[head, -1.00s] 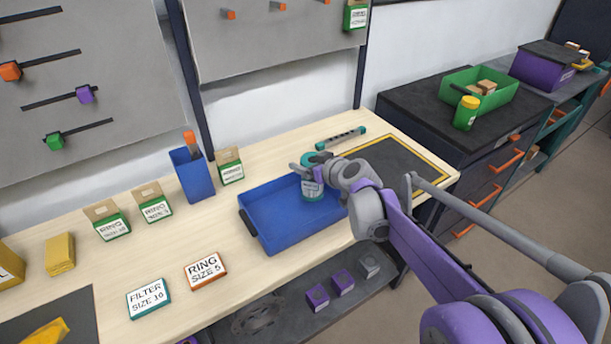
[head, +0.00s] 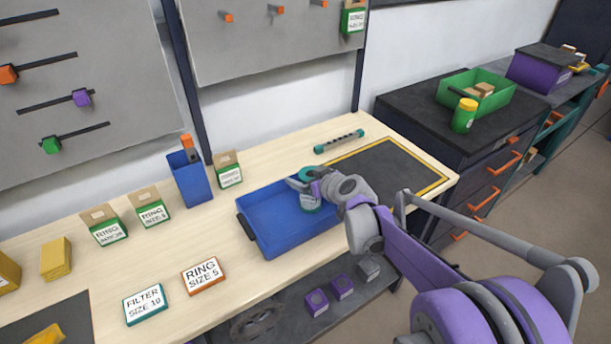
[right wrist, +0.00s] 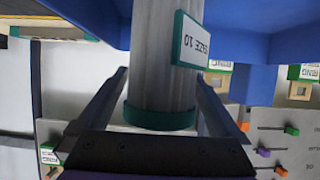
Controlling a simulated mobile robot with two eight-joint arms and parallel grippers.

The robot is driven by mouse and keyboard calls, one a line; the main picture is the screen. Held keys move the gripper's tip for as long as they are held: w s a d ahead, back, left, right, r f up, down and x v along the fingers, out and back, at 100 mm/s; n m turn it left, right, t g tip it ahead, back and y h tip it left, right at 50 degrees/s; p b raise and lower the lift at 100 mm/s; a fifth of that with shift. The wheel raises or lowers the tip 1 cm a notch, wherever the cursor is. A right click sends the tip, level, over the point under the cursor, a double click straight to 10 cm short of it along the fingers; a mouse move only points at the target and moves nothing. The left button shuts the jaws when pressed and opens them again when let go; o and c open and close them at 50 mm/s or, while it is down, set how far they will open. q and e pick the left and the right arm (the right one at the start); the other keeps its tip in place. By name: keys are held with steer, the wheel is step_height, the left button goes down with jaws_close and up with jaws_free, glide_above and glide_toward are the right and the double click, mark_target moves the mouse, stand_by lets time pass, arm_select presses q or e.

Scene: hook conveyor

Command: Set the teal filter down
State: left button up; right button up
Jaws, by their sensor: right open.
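The teal filter (head: 311,201) stands roughly upright in the right part of the blue tray (head: 262,238). In the right wrist view the filter (right wrist: 158,75) is a grey pleated cylinder with a teal end cap and a white label reading SIZE 10. My right gripper (head: 305,186) is at the filter near its teal top. In the right wrist view the right gripper (right wrist: 163,78) is open, with one finger on each side of the filter and visible gaps between. The filter's underside is hidden. My left gripper is not in view.
A black mat with a yellow border (head: 385,165) lies right of the tray. A teal-ended bar (head: 339,141) lies behind it. A blue bin (head: 190,180) and green-labelled boxes stand left. FILTER SIZE 10 (head: 145,303) and RING SIZE 5 (head: 203,276) signs are in front.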

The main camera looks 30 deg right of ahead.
steer(key=a+p+v, duration=0.1)
steer(key=v, duration=1.1)
steer(key=s+a+f+g, duration=0.1)
steer(key=s+a+f, duration=0.1)
steer(key=a, duration=0.1)
steer(key=s+a+f+g+y, duration=0.1)
steer(key=s+a+f, duration=0.1)
steer(key=s+a, duration=0.1)
steer(key=s+a+f+g, duration=0.2)
steer(key=s+a, duration=0.1)
steer(key=a, duration=0.1)
steer(key=shift+s+a+f+n+y, duration=0.1)
steer(key=shift+s+a+n+y, duration=0.05)
steer(key=shift+a+n+y, duration=0.2)
steer(key=s+a+f+g+h, duration=0.1)
steer(key=s+f, duration=0.2)
steer(key=s, duration=0.3)
steer(key=s+a+f+m+g+h, duration=0.1)
steer(key=s+f+g, duration=0.1)
steer(key=s, duration=0.4)
steer(key=shift+s+a+f+g, duration=0.3)
steer(key=shift+a+f, duration=0.05)
steer(key=shift+f, duration=0.55)
